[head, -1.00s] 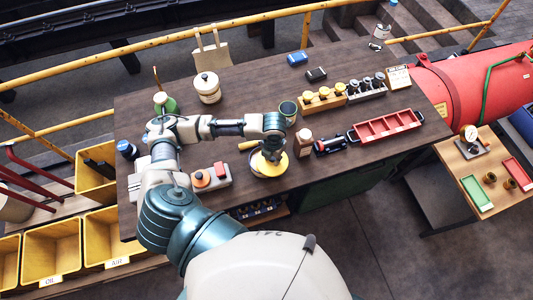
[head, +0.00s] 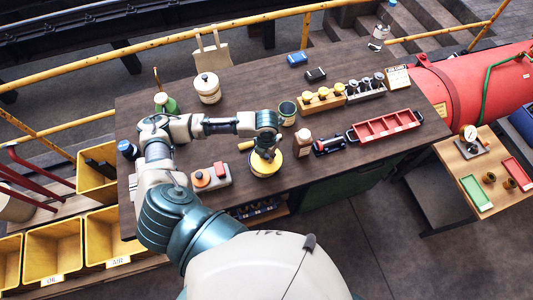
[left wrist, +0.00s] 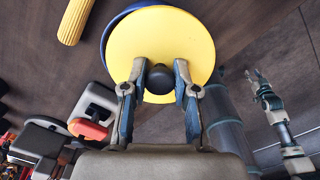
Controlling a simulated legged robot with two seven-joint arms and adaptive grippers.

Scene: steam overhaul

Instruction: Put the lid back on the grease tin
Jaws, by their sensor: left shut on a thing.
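The yellow lid (left wrist: 160,50) has a dark knob (left wrist: 160,78) in its middle. My left gripper (left wrist: 160,84) is shut on this knob, with one finger on each side. In the head view the lid (head: 264,164) is low over the near part of the bench, below my left gripper (head: 265,152). A dark blue rim, which looks like the grease tin (left wrist: 109,33), shows past the lid's upper left edge in the left wrist view. The lid hides the rest of it, and I cannot tell whether they touch. What looks like my right gripper (left wrist: 258,80) shows small at the right there.
A yellow ribbed handle (head: 246,145) lies close beside the lid. A grey box with a red-orange part (head: 211,177) is to its left. The bench's front edge is near.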

